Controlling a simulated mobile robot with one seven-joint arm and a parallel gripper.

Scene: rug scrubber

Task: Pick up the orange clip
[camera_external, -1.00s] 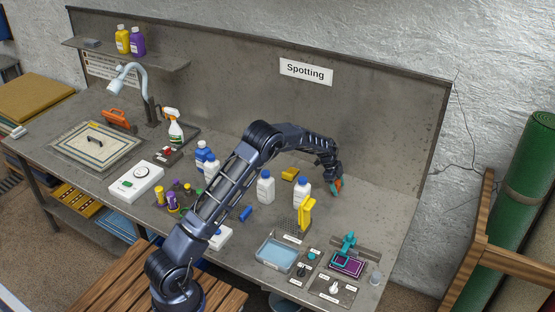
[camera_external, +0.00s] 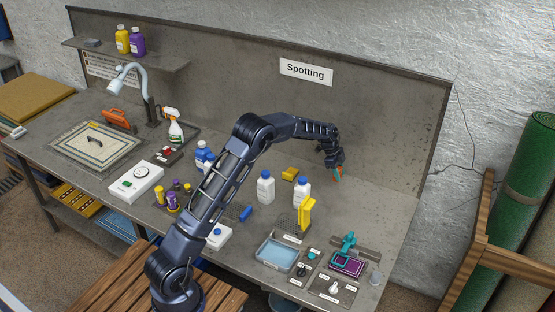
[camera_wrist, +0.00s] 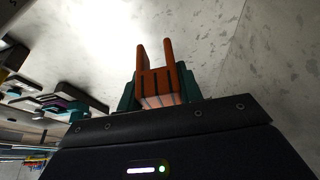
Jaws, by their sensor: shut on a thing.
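The orange clip (camera_wrist: 157,84) is between the two teal fingers of my gripper (camera_wrist: 158,90) in the wrist view, with its two prongs pointing away from the palm. In the external view my gripper (camera_external: 337,173) is at the right end of the bench, and a small bit of orange shows at its fingertips. My gripper is shut on the clip. It appears to be a little above the bench top, though the exact gap is hard to tell.
White bottles (camera_external: 302,191) and a yellow sponge-like block (camera_external: 290,174) stand left of my gripper. A yellow upright piece (camera_external: 306,213), a water tray (camera_external: 277,254) and a teal clamp (camera_external: 347,246) are nearer the front. The back panel (camera_external: 390,130) rises behind. Bench to the right is clear.

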